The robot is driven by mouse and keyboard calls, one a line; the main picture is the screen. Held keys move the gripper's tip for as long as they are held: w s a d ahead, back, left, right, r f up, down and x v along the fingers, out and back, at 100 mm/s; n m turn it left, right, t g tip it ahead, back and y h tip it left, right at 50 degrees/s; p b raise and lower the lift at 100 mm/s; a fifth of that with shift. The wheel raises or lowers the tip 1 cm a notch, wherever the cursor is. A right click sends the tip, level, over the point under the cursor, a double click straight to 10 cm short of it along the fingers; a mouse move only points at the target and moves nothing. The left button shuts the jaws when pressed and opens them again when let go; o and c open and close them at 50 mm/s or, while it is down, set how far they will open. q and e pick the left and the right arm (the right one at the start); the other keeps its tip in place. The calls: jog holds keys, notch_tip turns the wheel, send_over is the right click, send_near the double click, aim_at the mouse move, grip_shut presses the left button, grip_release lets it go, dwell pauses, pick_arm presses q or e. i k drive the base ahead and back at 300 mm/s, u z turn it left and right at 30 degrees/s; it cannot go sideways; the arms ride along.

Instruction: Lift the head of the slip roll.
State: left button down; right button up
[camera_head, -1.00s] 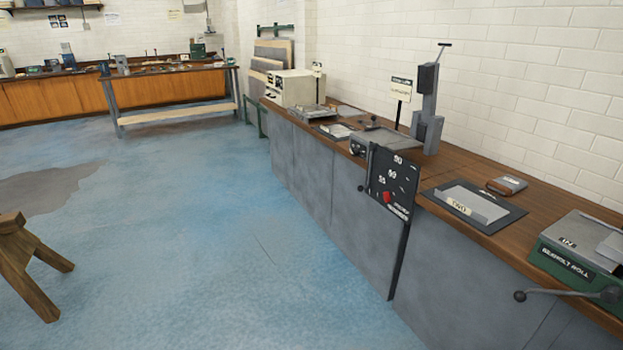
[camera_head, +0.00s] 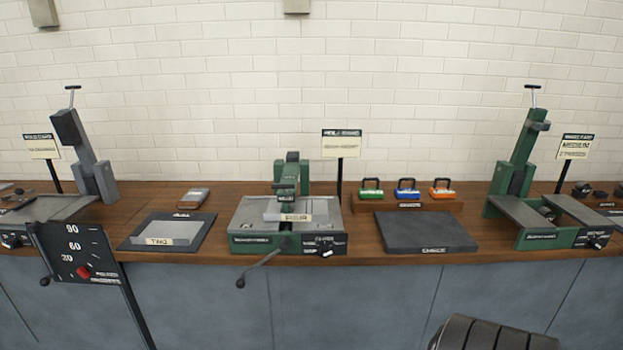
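A green machine (camera_head: 287,232) stands on the bench in the middle of the head view. It is probably the slip roll, though its labels are too small to read surely. Its green head (camera_head: 289,182) is down over the grey bed, where a grey plate with a pale tag (camera_head: 290,210) lies. A dark lever with a ball end (camera_head: 262,268) sticks out at its front left. Neither of my grippers is in view.
A similar green machine with a raised column (camera_head: 522,158) stands at right, a grey one (camera_head: 85,155) at left. A dial board (camera_head: 82,252) juts out at the front left.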

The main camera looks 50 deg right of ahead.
aim_at(290, 175)
jog(key=z, duration=1.45)
jog(key=k, duration=0.5)
jog(key=z, duration=0.75)
jog(key=i, duration=1.05)
jog(key=z, duration=0.1)
